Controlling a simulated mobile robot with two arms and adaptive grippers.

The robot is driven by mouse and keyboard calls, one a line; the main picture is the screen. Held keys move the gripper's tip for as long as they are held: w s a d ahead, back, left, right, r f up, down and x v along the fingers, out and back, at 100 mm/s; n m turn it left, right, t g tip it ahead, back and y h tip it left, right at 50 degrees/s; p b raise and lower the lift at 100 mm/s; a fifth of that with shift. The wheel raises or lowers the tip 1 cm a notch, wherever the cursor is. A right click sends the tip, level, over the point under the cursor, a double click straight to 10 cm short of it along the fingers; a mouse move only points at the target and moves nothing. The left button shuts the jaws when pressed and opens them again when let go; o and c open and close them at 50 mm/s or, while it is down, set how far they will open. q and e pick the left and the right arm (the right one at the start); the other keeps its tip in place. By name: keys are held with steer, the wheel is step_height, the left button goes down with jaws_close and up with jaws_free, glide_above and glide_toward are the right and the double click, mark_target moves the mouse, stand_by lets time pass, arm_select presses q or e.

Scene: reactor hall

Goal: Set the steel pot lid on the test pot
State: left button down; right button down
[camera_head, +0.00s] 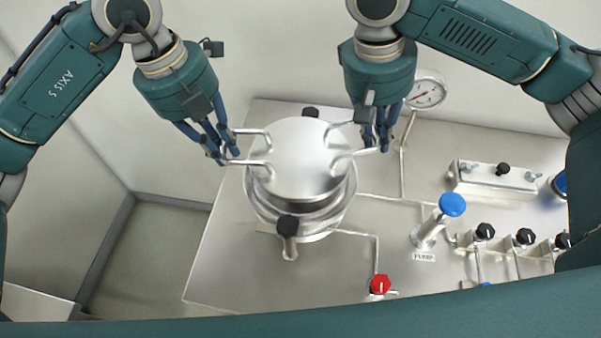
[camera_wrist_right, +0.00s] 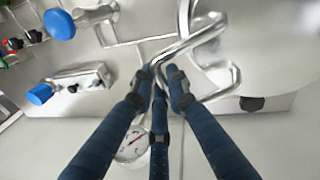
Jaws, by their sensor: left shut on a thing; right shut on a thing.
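The steel pot lid (camera_head: 300,152) is a round shiny disc with a looped handle on each side. It is held above the test pot (camera_head: 322,217), whose rim and wall show below the lid's near edge. My left gripper (camera_head: 226,158) is shut on the lid's left handle (camera_head: 250,163). My right gripper (camera_head: 376,145) is shut on the lid's right handle (camera_head: 352,153). In the right wrist view the fingers (camera_wrist_right: 163,80) close around the handle bar (camera_wrist_right: 200,45), with the lid (camera_wrist_right: 270,40) at the upper right. The lid hides the inside of the pot.
A black-knobbed clamp (camera_head: 288,228) stands at the pot's front and another black knob (camera_head: 311,112) behind it. A pressure gauge (camera_head: 425,92), a blue-knobbed pump (camera_head: 452,205), a red valve (camera_head: 380,285) and several black knobs (camera_head: 485,231) stand to the right. The bench's left front (camera_head: 225,270) is clear.

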arm_select(q)
steer(key=shift+d, duration=0.2)
arm_select(e)
steer(key=shift+a+f, duration=0.1)
steer(key=shift+a, duration=0.05)
